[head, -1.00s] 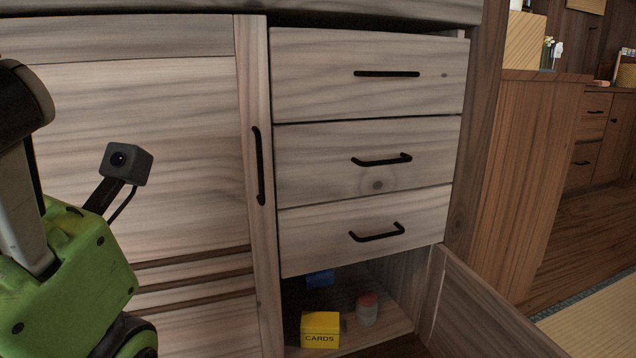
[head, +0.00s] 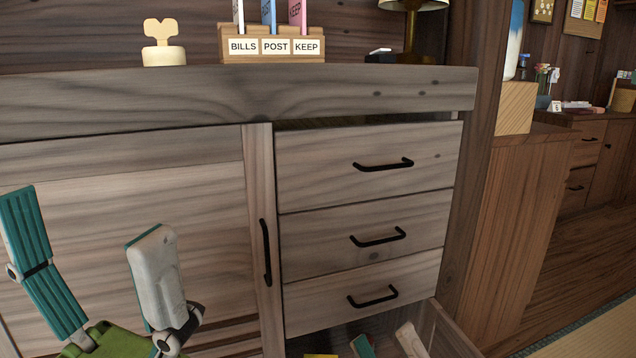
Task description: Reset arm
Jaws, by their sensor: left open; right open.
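My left gripper (head: 83,215) is at the lower left of the head view, in front of the cabinet's large door. Its two fingers with teal pads point up and stand wide apart with nothing between them. My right gripper (head: 383,336) shows only its fingertips at the bottom edge, by the open lower compartment under the drawers. The tips are apart and I see nothing held between them. The rest of it is hidden below the frame.
The wooden cabinet (head: 130,205) has a door handle (head: 266,252) and three shut drawers. On the cabinet top stand a letter sorter (head: 240,57), a cream object (head: 163,55) and a lamp (head: 411,45). Floor is clear at right.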

